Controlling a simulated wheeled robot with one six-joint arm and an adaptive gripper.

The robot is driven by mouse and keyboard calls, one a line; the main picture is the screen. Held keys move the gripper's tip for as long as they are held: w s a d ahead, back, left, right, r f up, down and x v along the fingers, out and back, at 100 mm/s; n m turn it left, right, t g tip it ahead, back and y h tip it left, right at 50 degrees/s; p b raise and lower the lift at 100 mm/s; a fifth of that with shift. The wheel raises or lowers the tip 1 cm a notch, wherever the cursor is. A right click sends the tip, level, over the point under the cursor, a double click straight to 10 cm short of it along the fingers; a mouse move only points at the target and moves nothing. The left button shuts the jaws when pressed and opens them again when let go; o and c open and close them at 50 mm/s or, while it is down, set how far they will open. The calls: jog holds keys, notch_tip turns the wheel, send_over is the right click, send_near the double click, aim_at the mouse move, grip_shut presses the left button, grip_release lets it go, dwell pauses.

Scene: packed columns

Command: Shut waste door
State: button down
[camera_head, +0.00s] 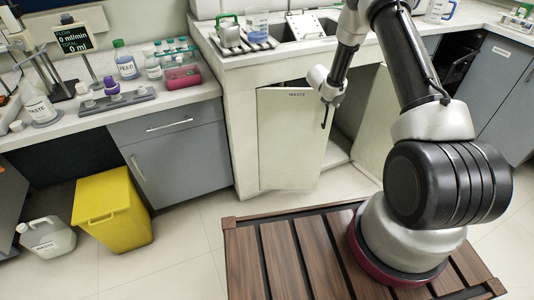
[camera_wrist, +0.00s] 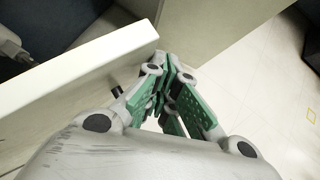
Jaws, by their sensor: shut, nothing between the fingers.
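The waste door (camera_head: 290,140) is a pale cabinet door with a WASTE label near its top. It stands ajar under the sink counter, with a dark gap above it and an open interior at its right. My gripper (camera_head: 325,124) is shut and empty, pointing down by the door's upper right edge. In the wrist view, the green-padded fingers of my gripper (camera_wrist: 172,78) are together beside the end of a pale panel (camera_wrist: 80,75), apparently the waste door. I cannot tell if they touch it.
A second pale door panel (camera_head: 376,125) stands open at the right of the cabinet opening. A yellow bin (camera_head: 112,212) and a white jug (camera_head: 46,238) stand on the floor at left. The sink counter (camera_head: 275,60) is above. Floor in front of the door is partly clear.

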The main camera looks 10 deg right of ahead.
jog(key=w+n+t+y, duration=0.2)
jog(key=w+n, duration=0.2)
jog(key=w, duration=1)
jog(key=shift+w+d+n+t+y, duration=0.25)
jog(key=shift+n+t+y, duration=0.05)
jog(key=shift+n+y, duration=0.1)
